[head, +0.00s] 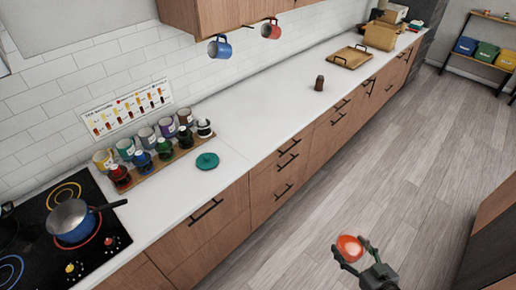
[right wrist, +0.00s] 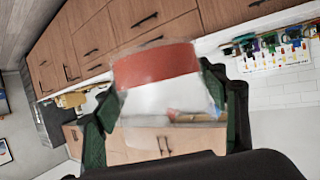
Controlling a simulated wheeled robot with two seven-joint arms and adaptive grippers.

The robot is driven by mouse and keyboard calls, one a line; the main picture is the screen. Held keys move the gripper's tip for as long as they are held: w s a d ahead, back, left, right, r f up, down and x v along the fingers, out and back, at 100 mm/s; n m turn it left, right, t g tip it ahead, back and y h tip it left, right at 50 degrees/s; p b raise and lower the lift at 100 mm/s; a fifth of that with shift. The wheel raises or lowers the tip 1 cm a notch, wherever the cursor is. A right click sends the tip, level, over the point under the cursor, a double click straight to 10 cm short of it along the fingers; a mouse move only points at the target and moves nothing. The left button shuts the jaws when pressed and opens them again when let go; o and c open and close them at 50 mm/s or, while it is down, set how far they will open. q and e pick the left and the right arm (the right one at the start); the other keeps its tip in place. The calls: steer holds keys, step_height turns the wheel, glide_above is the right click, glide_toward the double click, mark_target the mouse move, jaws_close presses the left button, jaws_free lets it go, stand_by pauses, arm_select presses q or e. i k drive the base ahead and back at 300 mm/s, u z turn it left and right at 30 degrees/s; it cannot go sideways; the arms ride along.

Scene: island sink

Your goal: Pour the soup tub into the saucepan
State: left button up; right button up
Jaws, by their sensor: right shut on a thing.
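The blue saucepan (head: 72,219) stands on the black stovetop at the lower left of the head view, its dark handle pointing right. My right gripper (head: 350,252) is at the lower middle right of the head view, over the floor and apart from the counter. It is shut on the soup tub (head: 349,247), a clear tub with orange-red contents. In the right wrist view the tub (right wrist: 158,85) sits between the green fingers, with a red band above a pale, see-through part. The saucepan is far to the left of the tub. My left gripper is not in view.
A teal lid (head: 207,161) lies on the white counter, beside a rack (head: 160,165) of several mugs and jars. A brown jar (head: 319,83) and a wooden tray (head: 351,57) stand farther along. Open floor lies below the counter.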

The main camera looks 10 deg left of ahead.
mark_target(72, 221)
steer(key=k, duration=0.9)
steer(key=u, duration=2.45)
steer(key=i, duration=0.5)
steer(key=z, duration=0.05)
